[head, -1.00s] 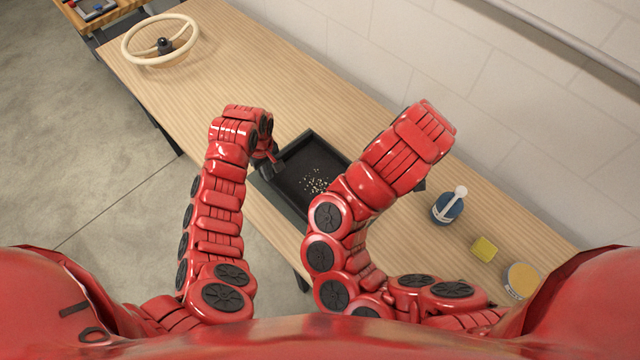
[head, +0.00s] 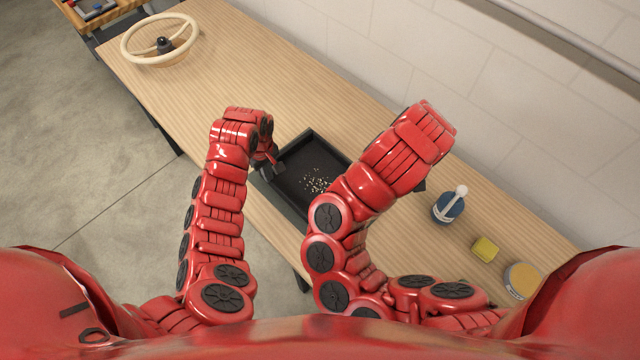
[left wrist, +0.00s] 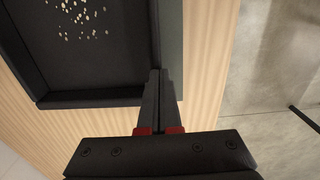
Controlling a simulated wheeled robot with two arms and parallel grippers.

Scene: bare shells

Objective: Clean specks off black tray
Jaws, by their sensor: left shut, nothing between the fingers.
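The black tray (head: 308,151) lies on the wooden table, partly hidden behind my right arm. Pale specks (head: 317,181) lie scattered on its floor; they also show in the left wrist view (left wrist: 80,16). My left gripper (head: 270,172) is at the tray's left edge. In the left wrist view, its closed fingertips (left wrist: 158,76) overlap the tray's rim (left wrist: 95,98) and hold nothing; I cannot tell whether they touch it. My right arm reaches over the right side of the tray, and its gripper is hidden behind the arm.
On the table's right stand a blue pot with a white handle (head: 448,206), a yellow block (head: 485,249) and a round yellowish-topped container (head: 522,280). A cream steering wheel (head: 160,40) lies at the far left. The wooden table (head: 235,70) is clear between wheel and tray.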

